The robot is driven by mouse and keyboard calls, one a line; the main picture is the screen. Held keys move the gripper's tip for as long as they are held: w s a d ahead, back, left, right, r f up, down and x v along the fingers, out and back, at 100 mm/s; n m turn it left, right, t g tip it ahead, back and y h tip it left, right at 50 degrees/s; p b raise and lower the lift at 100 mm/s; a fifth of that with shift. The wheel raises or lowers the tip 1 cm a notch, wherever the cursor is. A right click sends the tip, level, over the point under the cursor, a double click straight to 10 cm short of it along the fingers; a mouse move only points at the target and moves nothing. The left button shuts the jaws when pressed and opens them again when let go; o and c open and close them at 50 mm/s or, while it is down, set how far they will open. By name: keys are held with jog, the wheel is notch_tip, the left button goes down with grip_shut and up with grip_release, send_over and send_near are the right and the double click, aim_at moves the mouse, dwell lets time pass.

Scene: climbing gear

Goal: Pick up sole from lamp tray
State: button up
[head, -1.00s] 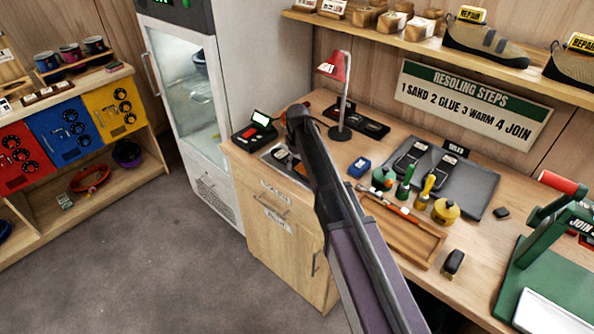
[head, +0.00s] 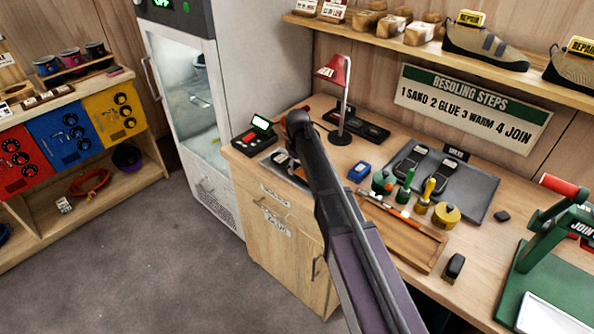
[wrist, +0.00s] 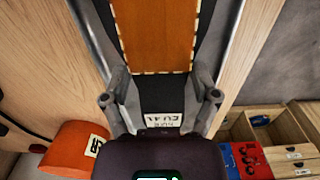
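The lamp tray (head: 268,160), a shallow grey tray, lies on the bench's left end near the red lamp (head: 333,70). A dark sole-like piece (head: 281,159) lies in it, partly hidden by my arm. My gripper (wrist: 160,82) is over the tray, with its fingers apart in the wrist view; my arm hides it in the head view. Between and below the fingers is a black surface (wrist: 160,98) with a pale label. Beyond it is an orange-brown panel (wrist: 155,35) with a pale dashed border. I cannot tell whether the fingers touch the sole.
A black box with a lit screen (head: 256,131) stands left of the lamp. A blue box (head: 359,171), bottles, a wooden tray (head: 408,246) and a grey mat (head: 480,190) with two dark soles are to the right. A fridge (head: 195,110) stands left of the bench.

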aim_at(297, 168)
jog(key=shift+r, duration=0.1)
dwell(0.3)
notch_tip(297, 168, up, 3)
jog(key=p, duration=0.3)
jog(key=shift+r+p, duration=0.15)
jog(key=shift+p, duration=0.15)
jog(key=s+d, duration=0.1)
jog(key=s, duration=0.7)
jog(key=s+d+r+p, duration=0.1)
jog(key=s, duration=0.6)
jog(key=shift+s+d+r, duration=0.25)
jog(key=shift+s, duration=0.15)
